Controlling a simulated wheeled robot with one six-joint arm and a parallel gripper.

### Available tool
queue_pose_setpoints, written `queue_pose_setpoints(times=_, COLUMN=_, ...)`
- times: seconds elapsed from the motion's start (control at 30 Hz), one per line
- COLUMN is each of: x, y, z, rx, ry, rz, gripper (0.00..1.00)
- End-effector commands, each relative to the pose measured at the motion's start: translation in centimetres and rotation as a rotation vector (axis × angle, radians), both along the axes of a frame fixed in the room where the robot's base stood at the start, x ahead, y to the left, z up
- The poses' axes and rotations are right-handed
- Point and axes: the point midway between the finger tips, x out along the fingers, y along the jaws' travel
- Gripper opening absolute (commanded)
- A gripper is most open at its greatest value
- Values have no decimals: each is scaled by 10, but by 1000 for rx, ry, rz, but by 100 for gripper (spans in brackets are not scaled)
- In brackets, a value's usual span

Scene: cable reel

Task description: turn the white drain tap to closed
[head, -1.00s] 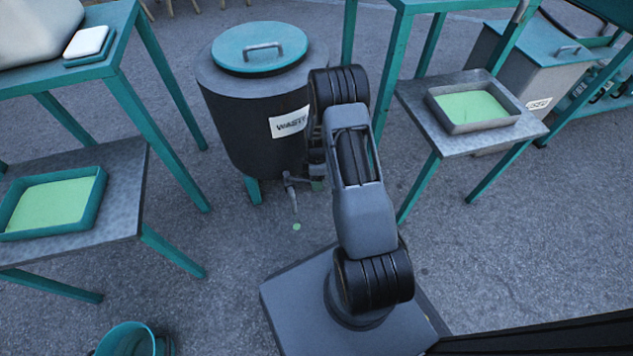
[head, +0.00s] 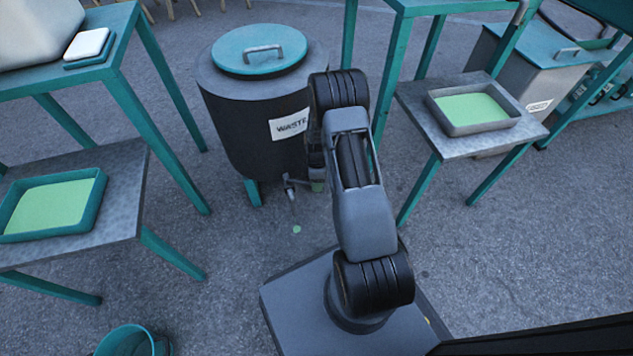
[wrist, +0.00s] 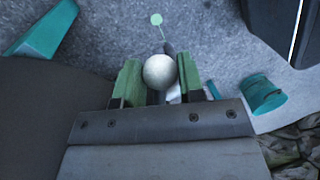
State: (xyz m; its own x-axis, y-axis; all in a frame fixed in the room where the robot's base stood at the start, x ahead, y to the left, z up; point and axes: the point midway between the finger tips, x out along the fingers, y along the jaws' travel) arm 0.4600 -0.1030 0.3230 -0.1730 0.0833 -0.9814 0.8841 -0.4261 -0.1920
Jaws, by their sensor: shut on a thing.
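A dark drum labelled WASTE (head: 250,135) has the drain tap (head: 289,183) low on its front right side. In the wrist view a round white knob (wrist: 160,71), which appears to be the tap's handle end, sits between my green fingertips. My gripper (wrist: 160,82) is shut on this knob. A thin trail runs from the tap down to a green spot on the ground (head: 296,229); the spot also shows in the wrist view (wrist: 156,19). In the head view my arm hides most of the gripper and part of the tap.
A table with a teal tray (head: 97,187) stands left of the drum. A table with a grey tray (head: 515,112) stands right. A teal bucket (head: 118,332) is at the lower left. Open pavement lies between the tap and my base.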

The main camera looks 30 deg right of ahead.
Motion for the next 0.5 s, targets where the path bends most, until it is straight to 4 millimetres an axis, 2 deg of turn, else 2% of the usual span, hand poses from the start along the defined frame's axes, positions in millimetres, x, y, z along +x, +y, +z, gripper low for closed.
queue_pose_setpoints(times=0.07, x=0, y=0, z=0, rx=0, ry=-1, rz=0, gripper=0)
queue_pose_setpoints(times=0.23, x=3, y=-2, z=0, rx=-1, ry=-2, rz=27, gripper=0)
queue_pose_setpoints(times=0.5, x=31, y=-15, z=0, rx=-1, ry=-3, rz=320, gripper=0)
